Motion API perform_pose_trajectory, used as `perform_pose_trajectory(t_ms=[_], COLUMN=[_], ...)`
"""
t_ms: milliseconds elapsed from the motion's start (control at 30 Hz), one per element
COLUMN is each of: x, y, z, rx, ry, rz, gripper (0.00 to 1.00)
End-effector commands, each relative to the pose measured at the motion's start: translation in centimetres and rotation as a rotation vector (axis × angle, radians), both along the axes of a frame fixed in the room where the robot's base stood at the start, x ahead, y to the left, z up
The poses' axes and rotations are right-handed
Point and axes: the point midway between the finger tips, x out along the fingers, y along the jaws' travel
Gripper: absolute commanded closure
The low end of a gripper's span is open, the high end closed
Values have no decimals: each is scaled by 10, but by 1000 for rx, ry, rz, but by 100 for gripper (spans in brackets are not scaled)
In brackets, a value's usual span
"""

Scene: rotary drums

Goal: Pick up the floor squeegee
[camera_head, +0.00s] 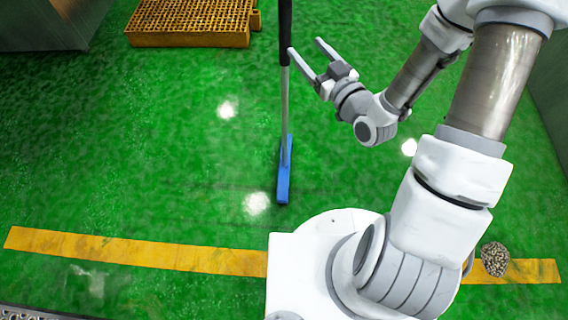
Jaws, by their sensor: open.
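The floor squeegee stands near the middle of the head view, with a blue head (284,172) low on the green floor and a grey pole rising to a black grip (285,25) at the top edge. The top end of the grip is out of view. My gripper (305,55) is open, its two light fingers pointing up and left. The fingertips are close to the right side of the pole, near the lower end of the black grip. I cannot tell whether one of them touches it. Nothing is held between the fingers.
A yellow-orange slatted pallet (190,38) lies at the back left. A metal cabinet (40,25) stands in the top left corner. A yellow stripe (150,253) crosses the floor. A speckled round object (495,259) lies at the right. The floor at left is clear.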

Motion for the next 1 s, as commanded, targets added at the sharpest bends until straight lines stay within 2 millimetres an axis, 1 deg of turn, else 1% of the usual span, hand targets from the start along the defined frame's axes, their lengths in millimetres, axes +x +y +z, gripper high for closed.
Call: perform_pose_trajectory(t_ms=[33, 233, 300, 400, 500, 600, 767, 1000], x=[5, 20, 35, 53, 67, 77, 85, 115], y=[3, 13, 22, 33, 42, 47, 51, 66], z=[-5, -4, 0, 0, 0, 0, 0, 1], rx=[-3, -1, 0, 1, 1, 1, 0, 1], ry=[-5, -6, -4, -3, -2, -1, 0, -2], rz=[2, 2, 3, 2, 2, 1, 1, 1], gripper=[26, 26, 26, 26, 26, 26, 26, 26])
